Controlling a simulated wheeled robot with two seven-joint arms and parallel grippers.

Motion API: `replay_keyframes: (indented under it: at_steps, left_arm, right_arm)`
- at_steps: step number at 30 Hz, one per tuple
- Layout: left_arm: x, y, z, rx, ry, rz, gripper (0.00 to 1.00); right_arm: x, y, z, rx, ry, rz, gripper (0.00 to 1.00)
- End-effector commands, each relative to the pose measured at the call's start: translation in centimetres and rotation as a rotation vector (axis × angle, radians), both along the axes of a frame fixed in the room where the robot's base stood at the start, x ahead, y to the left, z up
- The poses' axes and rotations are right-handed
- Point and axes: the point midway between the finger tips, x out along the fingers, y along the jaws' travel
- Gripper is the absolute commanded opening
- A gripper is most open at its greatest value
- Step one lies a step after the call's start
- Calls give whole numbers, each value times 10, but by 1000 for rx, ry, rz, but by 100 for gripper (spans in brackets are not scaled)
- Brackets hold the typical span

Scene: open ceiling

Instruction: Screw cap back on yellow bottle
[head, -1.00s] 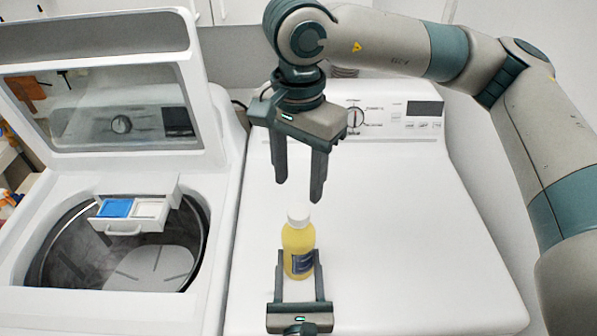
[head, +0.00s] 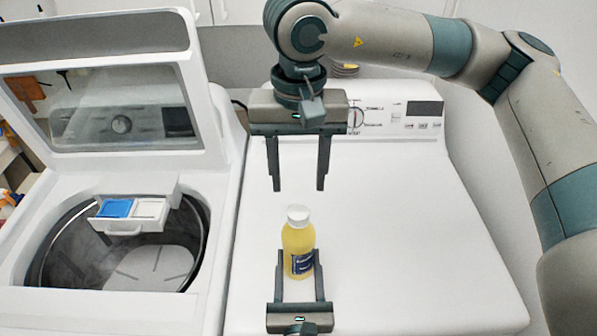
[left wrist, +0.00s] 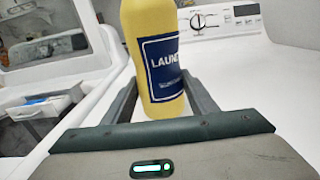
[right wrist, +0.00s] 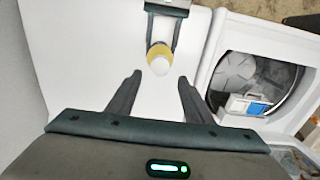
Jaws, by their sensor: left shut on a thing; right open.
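The yellow bottle (head: 298,243) stands upright on the white dryer top, with a blue label facing the front. A white cap (head: 297,214) sits on its neck; I cannot tell how tightly. My left gripper (head: 299,268) is shut on the bottle's lower body from the front; the bottle also fills the left wrist view (left wrist: 152,60). My right gripper (head: 298,188) is open and empty, pointing down just above and behind the cap. In the right wrist view the cap (right wrist: 160,66) lies ahead, between and beyond the fingertips.
The white dryer top (head: 400,240) is clear around the bottle. Its control panel (head: 395,118) rises at the back. To the left stands an open washer with its lid up (head: 100,95) and a drawer (head: 132,213) with blue and white compartments.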

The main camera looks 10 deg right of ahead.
Motion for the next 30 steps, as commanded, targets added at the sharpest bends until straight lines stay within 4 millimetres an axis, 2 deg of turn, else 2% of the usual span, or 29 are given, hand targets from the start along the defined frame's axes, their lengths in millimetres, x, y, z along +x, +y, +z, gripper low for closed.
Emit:
replay_keyframes:
  at_steps: [8,24,30]
  left_arm:
    - [0,0,-1,1,2,0,0]
    - [0,0,-1,1,2,0,0]
    - [0,0,-1,1,2,0,0]
  right_arm:
    - [0,0,-14,-2,1,-1,47]
    - [0,0,-75,0,1,-1,47]
    - [0,0,-80,0,0,-1,47]
